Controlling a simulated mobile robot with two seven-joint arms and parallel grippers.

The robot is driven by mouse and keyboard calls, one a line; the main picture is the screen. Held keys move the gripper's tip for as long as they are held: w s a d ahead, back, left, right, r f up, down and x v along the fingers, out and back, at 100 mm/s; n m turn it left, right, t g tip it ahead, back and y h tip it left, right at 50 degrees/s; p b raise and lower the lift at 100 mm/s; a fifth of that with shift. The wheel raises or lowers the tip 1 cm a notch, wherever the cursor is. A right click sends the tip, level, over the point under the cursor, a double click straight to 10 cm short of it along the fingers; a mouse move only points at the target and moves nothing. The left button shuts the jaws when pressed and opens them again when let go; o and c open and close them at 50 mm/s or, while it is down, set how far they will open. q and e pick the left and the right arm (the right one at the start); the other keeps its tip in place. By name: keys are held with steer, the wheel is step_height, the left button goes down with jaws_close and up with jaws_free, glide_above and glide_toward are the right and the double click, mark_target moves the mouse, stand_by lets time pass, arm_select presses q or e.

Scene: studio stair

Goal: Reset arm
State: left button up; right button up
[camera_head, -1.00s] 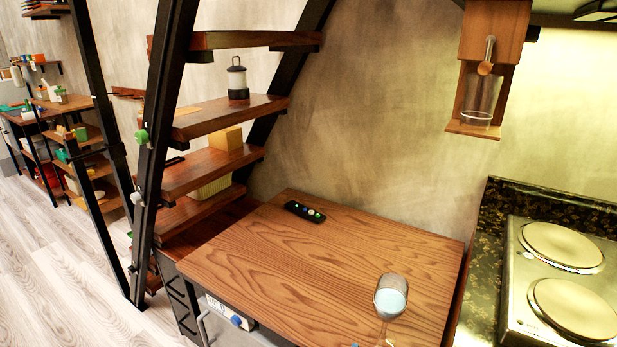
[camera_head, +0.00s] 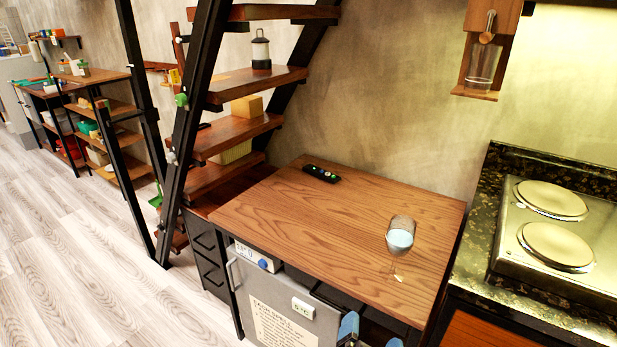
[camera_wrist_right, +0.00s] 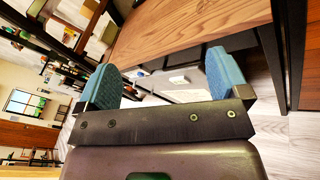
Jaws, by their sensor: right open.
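My right gripper (camera_head: 370,335) shows at the bottom edge of the head view as two blue fingertips spread apart. It is in front of the wooden table's front edge, and nothing shows between the fingers. In the right wrist view the same gripper (camera_wrist_right: 165,82) has its two blue pads wide apart, with the table edge and cabinet front beyond them. My left gripper is in neither view.
The wooden table (camera_head: 300,215) bears a stemmed glass (camera_head: 400,238) near its right side and a black remote (camera_head: 321,174) at the back. A small fridge (camera_head: 275,300) stands below. A stove (camera_head: 560,235) is at right, stairs (camera_head: 235,135) at left. Floor at left is clear.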

steer(key=s+d+f+m+g+y, duration=0.25)
steer(key=f+m+y, duration=0.35)
steer(key=m, duration=1.1)
steer(key=s+d+f+m+g+h+p, duration=0.1)
steer(key=s+d+f+m, duration=0.3)
steer(key=s+d, duration=0.3)
steer(key=s+d+f+m+g+h+p, duration=0.1)
steer(key=s+d+f+m+g+h, duration=0.1)
steer(key=s+d+f+m, duration=0.2)
steer(key=s+d+m, duration=0.1)
steer(key=s+d, duration=0.1)
steer(key=s, duration=0.1)
steer(key=shift+d+f, duration=0.3)
steer(key=shift+d, duration=0.05)
